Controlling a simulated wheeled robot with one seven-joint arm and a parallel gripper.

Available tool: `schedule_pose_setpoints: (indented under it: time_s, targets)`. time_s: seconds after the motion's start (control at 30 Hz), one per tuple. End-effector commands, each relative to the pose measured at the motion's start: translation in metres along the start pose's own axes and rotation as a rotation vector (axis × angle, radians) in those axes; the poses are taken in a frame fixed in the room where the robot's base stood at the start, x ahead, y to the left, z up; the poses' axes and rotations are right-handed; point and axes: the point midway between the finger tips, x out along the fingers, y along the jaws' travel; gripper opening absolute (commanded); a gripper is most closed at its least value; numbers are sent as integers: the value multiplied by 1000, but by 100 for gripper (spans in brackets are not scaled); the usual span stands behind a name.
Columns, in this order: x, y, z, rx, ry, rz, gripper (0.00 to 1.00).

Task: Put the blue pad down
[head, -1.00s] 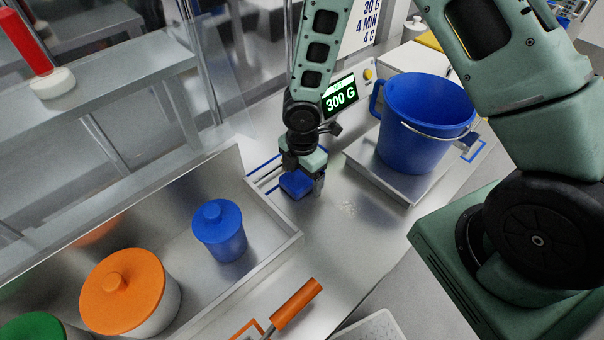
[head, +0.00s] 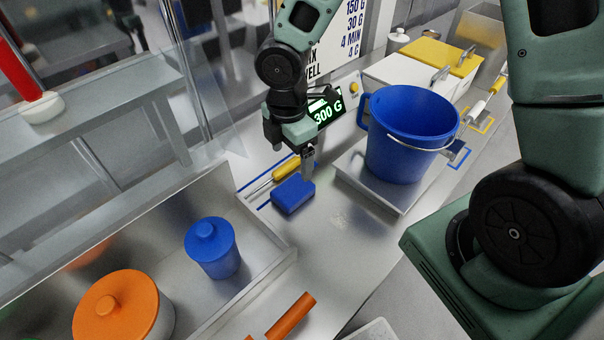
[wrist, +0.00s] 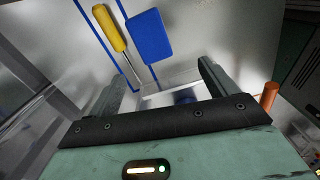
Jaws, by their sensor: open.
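The blue pad (head: 293,195) lies flat on the steel counter, beside a yellow-handled tool (head: 287,167) and over or next to blue marking lines. It also shows in the wrist view (wrist: 149,37), beside the yellow handle (wrist: 107,28). My gripper (head: 290,163) is open and empty, above and behind the pad in the head view. In the wrist view its two fingers (wrist: 165,85) are spread, with the pad beyond them and apart from them.
A blue bucket (head: 408,135) stands on the scale plate (head: 380,190) to the right. A steel trough (head: 275,262) at the left holds a blue lidded jar (head: 212,248) and an orange-lidded jar (head: 122,310). An orange handle (head: 291,316) is at the front. Bare counter lies right of the pad.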

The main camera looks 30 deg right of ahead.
Motion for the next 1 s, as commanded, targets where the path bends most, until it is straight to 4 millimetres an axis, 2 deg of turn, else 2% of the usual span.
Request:
schedule_pose_setpoints:
  time_s: [0.03, 0.2, 0.4, 0.5, 0.67, 0.9, 1.0]
  targets:
    - [-17, -12, -10, 74, -12, 11, 85]
    - [-68, -71, -44, 466, -17, 20, 85]
    - [-106, -138, -70, 867, 36, 4, 85]
    - [-114, -159, -77, 988, 58, -14, 85]
    - [-118, -171, -81, 1065, 74, -29, 85]
    - [-118, -170, -81, 1067, 74, -30, 85]
    - [-111, -170, -81, 1066, 74, -29, 85]
